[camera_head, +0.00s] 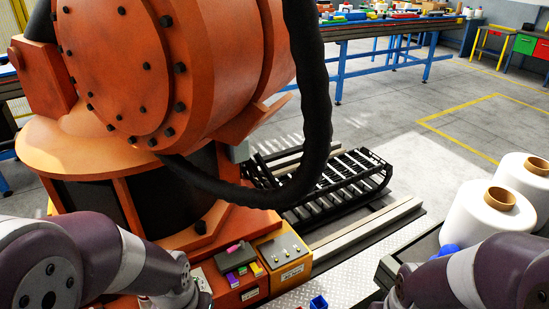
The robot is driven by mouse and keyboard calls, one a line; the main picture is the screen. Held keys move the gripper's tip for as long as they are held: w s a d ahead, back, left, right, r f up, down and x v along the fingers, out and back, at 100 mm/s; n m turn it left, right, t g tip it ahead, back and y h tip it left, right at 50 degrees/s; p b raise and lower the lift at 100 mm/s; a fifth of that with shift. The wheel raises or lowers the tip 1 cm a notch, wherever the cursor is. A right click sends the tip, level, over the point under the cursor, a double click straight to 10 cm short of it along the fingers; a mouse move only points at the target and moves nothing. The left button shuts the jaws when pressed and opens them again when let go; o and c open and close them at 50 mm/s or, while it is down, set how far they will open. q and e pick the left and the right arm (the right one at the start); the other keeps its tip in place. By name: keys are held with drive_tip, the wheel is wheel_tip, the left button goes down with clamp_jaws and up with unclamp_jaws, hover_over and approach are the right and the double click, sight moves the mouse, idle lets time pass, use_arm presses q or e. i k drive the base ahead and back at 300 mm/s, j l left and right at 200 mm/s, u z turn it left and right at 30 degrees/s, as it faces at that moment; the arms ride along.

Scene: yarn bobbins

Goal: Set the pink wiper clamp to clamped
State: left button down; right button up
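A small pink piece (235,247), which looks like the pink wiper clamp, sits at the top of a dark block (236,260) on the red base of the orange machine. It is too small to tell whether it is clamped. My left arm comes in from the left and its wrist ends near the bottom edge, left of the dark block. My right arm comes in from the right and its wrist ends at the bottom edge, well to the right of the block. Neither gripper's fingers show.
A yellow piece (257,269) and a purple piece (232,280) sit below the pink one. An orange control box (284,258) stands right beside them. A thick black hose (312,110) hangs above. White yarn bobbins (489,222) stand at the right. A small blue box (318,303) is at the bottom.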

sight(241, 245)
drive_tip(key=k+j, duration=0.25)
drive_tip(key=k, duration=0.2)
drive_tip(key=k+j+u, duration=0.15)
drive_tip(key=k, duration=0.25)
drive_tip(key=l+u, duration=0.5)
drive_tip(key=l, duration=0.7)
drive_tip(key=i+j+z, duration=0.1)
drive_tip(key=i+j, duration=0.3)
drive_tip(key=i, duration=0.25)
drive_tip(key=i+j, duration=0.5)
drive_tip(key=i+z, duration=0.1)
drive_tip(key=z, duration=1.4)
